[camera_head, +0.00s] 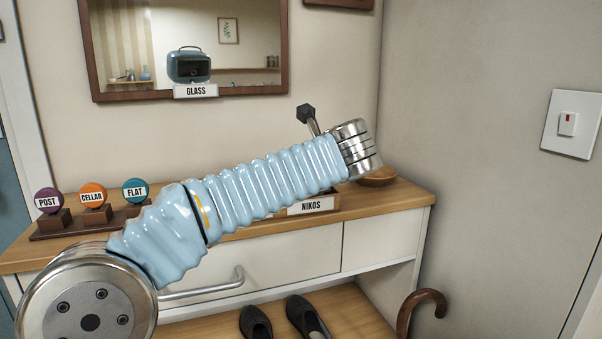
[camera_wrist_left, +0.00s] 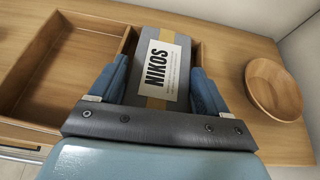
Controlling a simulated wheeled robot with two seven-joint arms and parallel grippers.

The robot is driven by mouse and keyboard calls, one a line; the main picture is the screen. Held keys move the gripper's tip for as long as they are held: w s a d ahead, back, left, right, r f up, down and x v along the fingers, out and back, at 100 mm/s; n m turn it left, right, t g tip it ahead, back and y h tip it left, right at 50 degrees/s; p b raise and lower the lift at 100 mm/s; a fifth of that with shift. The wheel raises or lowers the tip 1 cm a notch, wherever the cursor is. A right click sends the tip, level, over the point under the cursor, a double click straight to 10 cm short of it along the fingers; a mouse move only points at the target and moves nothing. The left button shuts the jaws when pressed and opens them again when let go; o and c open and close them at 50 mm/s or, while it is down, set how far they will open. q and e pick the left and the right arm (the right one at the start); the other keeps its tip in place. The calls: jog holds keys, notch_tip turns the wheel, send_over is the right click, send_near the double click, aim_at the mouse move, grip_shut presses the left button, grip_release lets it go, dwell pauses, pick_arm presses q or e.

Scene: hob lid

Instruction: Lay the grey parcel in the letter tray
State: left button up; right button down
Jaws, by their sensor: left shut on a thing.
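The grey parcel (camera_wrist_left: 166,66), with a tan band and a white NIKOS label, shows in the left wrist view. My left gripper (camera_wrist_left: 159,78) is shut on it, with one blue finger along each side. The parcel is over or within the right compartment of the wooden letter tray (camera_wrist_left: 62,75); its height above the tray floor cannot be told. The tray's left compartment is empty. In the head view the tray's front (camera_head: 326,203), labelled NIKOS, shows partly below my blue-sleeved left arm. The arm hides the parcel and gripper fingers there. My right gripper is not in view.
A round wooden bowl (camera_wrist_left: 273,89) stands just right of the tray. Three coloured knobs, POST, CELLAR and FLAT (camera_head: 135,190), stand at the left of the sideboard (camera_head: 412,200). A mirror (camera_head: 240,50) hangs above. Shoes (camera_head: 307,318) and a cane (camera_head: 420,300) are below.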

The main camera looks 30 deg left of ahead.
pick_arm(q)
jog(key=shift+f, duration=0.15)
jog(key=o, duration=0.9)
jog(key=shift+c, duration=0.2)
jog(key=shift+s+d+r, duration=0.15)
jog(key=shift+d+r, duration=0.1)
jog(key=shift+r, duration=0.05)
jog(key=v, duration=1.1)
jog(key=shift+s+d, duration=0.15)
jog(key=shift+s, duration=0.05)
